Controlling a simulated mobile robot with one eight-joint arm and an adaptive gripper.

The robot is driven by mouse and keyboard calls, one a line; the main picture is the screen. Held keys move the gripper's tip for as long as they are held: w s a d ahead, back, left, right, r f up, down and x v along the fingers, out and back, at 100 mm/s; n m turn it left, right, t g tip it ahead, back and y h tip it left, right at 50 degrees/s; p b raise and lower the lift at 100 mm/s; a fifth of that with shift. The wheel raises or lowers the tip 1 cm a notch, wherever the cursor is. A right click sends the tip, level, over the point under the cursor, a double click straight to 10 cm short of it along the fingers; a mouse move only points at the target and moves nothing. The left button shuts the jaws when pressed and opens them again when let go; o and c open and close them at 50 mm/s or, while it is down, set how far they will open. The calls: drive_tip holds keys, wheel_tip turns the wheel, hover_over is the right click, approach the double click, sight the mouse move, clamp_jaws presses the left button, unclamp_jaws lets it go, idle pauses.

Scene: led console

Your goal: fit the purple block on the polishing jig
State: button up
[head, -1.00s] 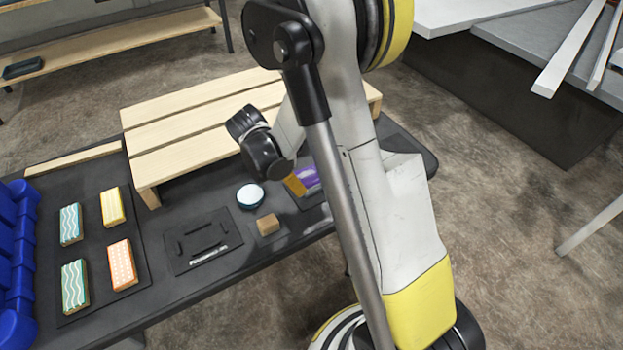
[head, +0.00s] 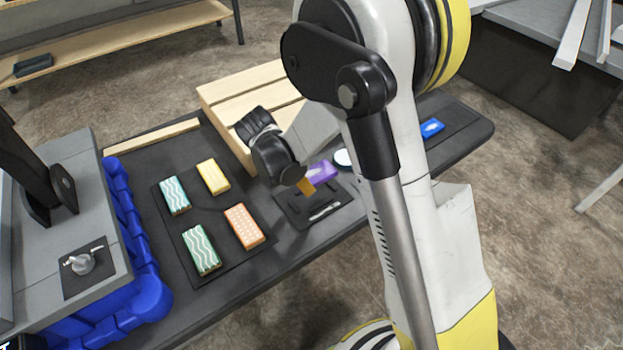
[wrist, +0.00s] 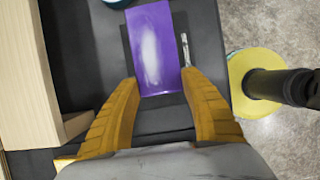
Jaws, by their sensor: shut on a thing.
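The purple block (head: 322,172) is held by my gripper (head: 307,187). In the wrist view the purple block (wrist: 153,50) lies between the two yellow fingers (wrist: 160,88), with a pale shine on its top. The polishing jig appears to be the black plate (head: 298,217) with raised bars on the dark table, below the gripper. In the wrist view a dark plate (wrist: 165,120) shows under and around the block. The block hides part of it, and I cannot tell whether block and plate touch.
A slatted wooden stand (head: 232,98) is close behind the gripper; its side fills the left of the wrist view. Patterned blocks (head: 203,250) lie on a black mat to the left. A white round item (head: 343,159) is just right of the block. A blue item (head: 432,128) lies further right.

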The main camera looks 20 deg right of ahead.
sight(303, 204)
drive_tip(key=shift+a+f, duration=0.2)
drive_tip(key=shift+a, duration=0.05)
drive_tip(key=shift+d+f+b, duration=0.1)
drive_tip(key=shift+f+b, duration=0.45)
drive_tip(key=shift+f, duration=0.05)
drive_tip(key=shift+f+b, duration=1.5)
drive_tip(key=shift+f, duration=1.05)
drive_tip(key=shift+f+b, duration=1.05)
drive_tip(key=shift+f, duration=0.05)
drive_tip(key=o, duration=1.3)
drive_tip(key=v, duration=1.2)
